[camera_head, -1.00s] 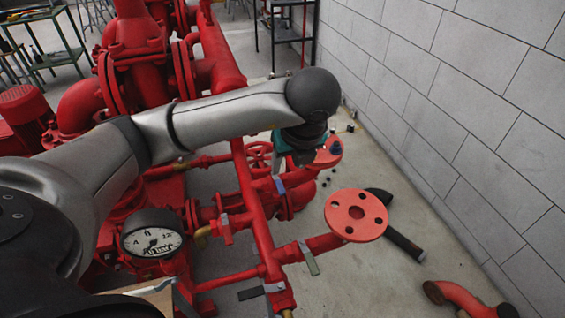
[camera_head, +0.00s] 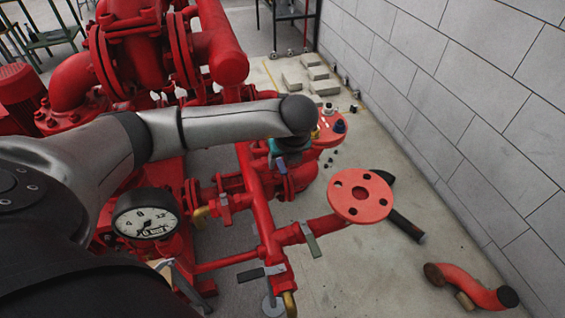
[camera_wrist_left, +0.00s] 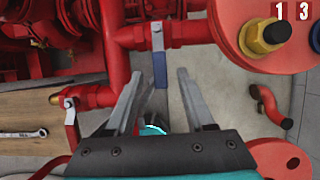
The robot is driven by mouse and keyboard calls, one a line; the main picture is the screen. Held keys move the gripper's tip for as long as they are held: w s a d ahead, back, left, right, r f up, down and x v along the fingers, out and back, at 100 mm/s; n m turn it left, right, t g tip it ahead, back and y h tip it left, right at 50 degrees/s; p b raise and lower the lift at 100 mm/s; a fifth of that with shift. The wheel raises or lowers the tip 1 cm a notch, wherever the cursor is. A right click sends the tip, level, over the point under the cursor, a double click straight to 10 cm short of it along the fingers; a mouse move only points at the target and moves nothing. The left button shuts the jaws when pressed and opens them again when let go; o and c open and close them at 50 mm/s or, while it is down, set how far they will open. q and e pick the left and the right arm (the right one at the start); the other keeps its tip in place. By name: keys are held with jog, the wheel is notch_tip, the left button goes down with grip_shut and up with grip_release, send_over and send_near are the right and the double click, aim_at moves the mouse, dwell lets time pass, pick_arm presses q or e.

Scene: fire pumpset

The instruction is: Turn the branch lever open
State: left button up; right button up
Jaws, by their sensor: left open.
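A lever with a blue handle (camera_wrist_left: 160,70) and a grey metal root sits on a red branch pipe (camera_wrist_left: 180,35) in the left wrist view. The handle points down the picture. My left gripper (camera_wrist_left: 158,85) is open, with one finger on each side of the handle's line; the handle's end lies near the gap between the tips. I cannot tell whether a finger touches it. In the head view the blue handle (camera_head: 280,163) shows just below my left wrist, and the fingers are mostly hidden by it. My right gripper is not in view.
A grey lever (camera_head: 312,240) and a dark lever (camera_head: 262,272) sit on nearby red pipes. A round red flange (camera_head: 359,196) stands at the right, and a pressure gauge (camera_head: 146,220) at the left. A loose curved pipe (camera_head: 470,288) lies on the floor near the block wall.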

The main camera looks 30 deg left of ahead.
pick_arm(q)
jog(key=shift+w+a+f, duration=0.15)
jog(key=shift+f, duration=0.45)
grip_shut()
dwell(1.1)
